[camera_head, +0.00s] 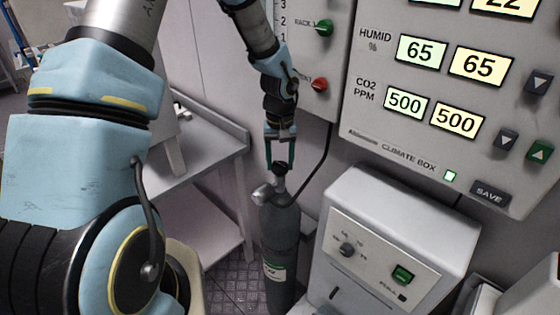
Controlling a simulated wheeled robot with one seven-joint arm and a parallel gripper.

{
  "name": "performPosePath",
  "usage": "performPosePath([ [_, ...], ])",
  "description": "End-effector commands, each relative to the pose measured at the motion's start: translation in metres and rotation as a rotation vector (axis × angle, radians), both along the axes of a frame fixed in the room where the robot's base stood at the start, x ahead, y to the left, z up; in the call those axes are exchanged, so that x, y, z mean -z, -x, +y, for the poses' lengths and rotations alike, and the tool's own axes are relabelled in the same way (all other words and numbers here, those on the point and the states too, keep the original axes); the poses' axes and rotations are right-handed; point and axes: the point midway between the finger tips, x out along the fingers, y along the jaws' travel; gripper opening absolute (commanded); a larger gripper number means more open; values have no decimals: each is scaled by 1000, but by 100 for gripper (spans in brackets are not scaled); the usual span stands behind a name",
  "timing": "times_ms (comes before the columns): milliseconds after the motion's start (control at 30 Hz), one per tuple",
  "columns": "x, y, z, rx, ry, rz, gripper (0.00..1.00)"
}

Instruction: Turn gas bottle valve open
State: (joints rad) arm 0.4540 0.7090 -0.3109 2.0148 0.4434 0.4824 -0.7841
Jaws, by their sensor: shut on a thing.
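The grey gas bottle (281,236) stands upright on the floor between a shelf and a white box unit. Its dark valve knob (280,167) sits on top of the metal neck, with a silver fitting (261,194) sticking out to the left. My gripper (281,163) points down from above and its fingers are shut on the valve knob. The fingers partly hide the knob, and I cannot tell how far it is turned. A label shows on the lower front of the bottle.
A grey shelf table (205,160) stands left of the bottle. A white box unit (400,215) with a dial and green switch stands close on the right. The climate box panel (440,100) is on the wall above. A dark hose (318,175) runs beside the bottle.

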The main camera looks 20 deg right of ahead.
Motion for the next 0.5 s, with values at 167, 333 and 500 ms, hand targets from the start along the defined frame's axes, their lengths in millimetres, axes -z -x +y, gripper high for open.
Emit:
performPosePath([
  [167, 0, 0, 0, 0, 0, 0, 27],
  [333, 0, 0, 0, 0, 0, 0, 8],
  [500, 0, 0, 0, 3, 0, 0, 3],
])
